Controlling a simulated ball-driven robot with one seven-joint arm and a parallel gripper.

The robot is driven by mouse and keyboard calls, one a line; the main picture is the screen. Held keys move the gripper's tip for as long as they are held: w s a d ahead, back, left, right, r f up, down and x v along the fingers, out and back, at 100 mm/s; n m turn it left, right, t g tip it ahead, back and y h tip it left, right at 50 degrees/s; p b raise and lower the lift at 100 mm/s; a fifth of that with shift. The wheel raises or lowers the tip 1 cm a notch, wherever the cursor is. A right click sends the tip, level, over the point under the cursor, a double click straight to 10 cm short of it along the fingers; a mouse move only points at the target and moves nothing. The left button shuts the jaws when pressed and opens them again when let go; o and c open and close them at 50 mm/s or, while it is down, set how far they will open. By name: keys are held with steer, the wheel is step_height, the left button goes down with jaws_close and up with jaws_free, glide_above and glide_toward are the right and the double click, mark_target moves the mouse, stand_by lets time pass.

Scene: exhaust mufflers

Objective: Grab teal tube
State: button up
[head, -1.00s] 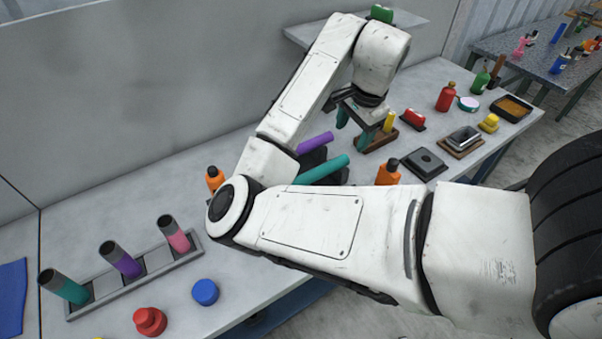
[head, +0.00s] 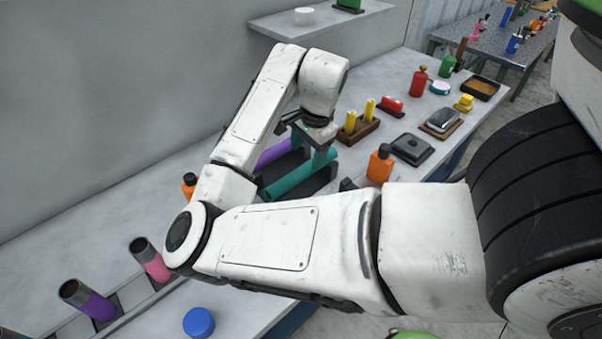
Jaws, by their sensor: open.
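A long teal tube (head: 290,182) lies tilted across a dark cradle (head: 322,182), in front of a purple tube (head: 275,152). My gripper (head: 309,150) is open and points down over the far end of this teal tube. One teal-coloured finger shows close to the tube's end; the other is mostly hidden, and I cannot tell whether they touch it. At the bottom left edge, only the dark rim and a bit of teal of another tube (head: 10,333) show, standing in the grey rack.
The grey rack (head: 130,316) holds a purple and a pink tube with dark tops. An orange bottle (head: 380,165), a wooden block with yellow pieces (head: 362,129) and a black tray (head: 411,149) stand right of the cradle. A shelf (head: 345,22) hangs above.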

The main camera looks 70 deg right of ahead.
mark_target(302, 169)
steer(key=shift+w+d+f+p, duration=0.15)
steer(key=shift+w+f, duration=0.1)
steer(key=shift+f, duration=1)
steer(key=shift+w+f+p, duration=0.2)
steer(key=shift+w+f, duration=0.05)
steer(key=shift+f, duration=1.05)
steer(key=shift+w+d+f+p, duration=0.15)
steer(key=shift+w+f, duration=0.1)
steer(key=shift+f, duration=1)
steer(key=shift+c, duration=0.4)
jaws_close()
